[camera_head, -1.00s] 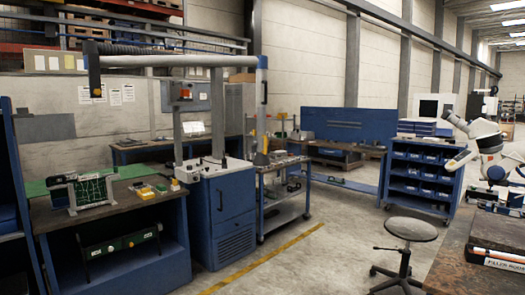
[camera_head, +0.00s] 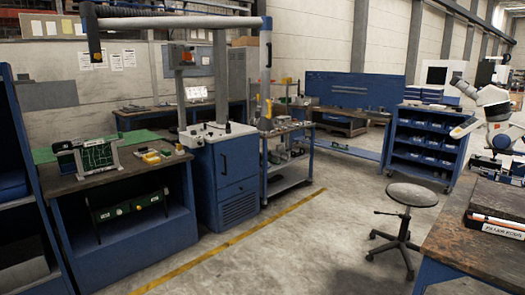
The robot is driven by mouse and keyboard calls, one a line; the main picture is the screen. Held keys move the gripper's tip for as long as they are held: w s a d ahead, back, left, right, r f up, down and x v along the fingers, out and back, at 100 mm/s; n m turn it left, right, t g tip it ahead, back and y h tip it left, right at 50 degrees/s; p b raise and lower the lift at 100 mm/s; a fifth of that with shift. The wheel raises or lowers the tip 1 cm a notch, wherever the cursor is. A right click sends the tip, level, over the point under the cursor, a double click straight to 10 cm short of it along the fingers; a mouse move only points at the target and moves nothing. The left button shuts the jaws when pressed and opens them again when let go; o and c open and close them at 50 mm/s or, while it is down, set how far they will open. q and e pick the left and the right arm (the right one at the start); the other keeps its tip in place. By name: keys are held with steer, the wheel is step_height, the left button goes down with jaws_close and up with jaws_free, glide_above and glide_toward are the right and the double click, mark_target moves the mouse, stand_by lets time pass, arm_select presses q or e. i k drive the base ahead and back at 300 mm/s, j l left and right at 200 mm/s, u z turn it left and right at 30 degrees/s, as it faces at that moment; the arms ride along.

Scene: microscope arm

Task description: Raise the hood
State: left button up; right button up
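Neither of my grippers is in view.
A workbench (camera_head: 110,178) with circuit boards (camera_head: 97,155) stands at the left. A round stool (camera_head: 412,195) stands on the floor at the right. A dark-topped table (camera_head: 470,245) with a microscope (camera_head: 495,110) is at the right edge. The floor between is open.

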mark_target(265, 123)
steer(key=i+l+u, duration=0.1)
steer(key=i+u, duration=0.2)
steer(key=u, duration=0.15)
steer(key=i+l+u, duration=0.2)
steer(key=u, duration=0.2)
steer(key=i+l+u, duration=0.1)
steer(key=i+l, duration=0.25)
steer(key=i+l+u, duration=0.1)
steer(key=i+l, duration=0.25)
steer(key=i+l+u, duration=0.1)
steer(key=i+l, duration=0.2)
steer(key=l, duration=0.2)
steer(key=i+l+u, duration=0.1)
steer(key=i+l, duration=0.2)
steer(key=l, duration=0.15)
steer(key=i+l, duration=0.3)
steer(key=l, duration=0.15)
steer(key=i+u, duration=0.05)
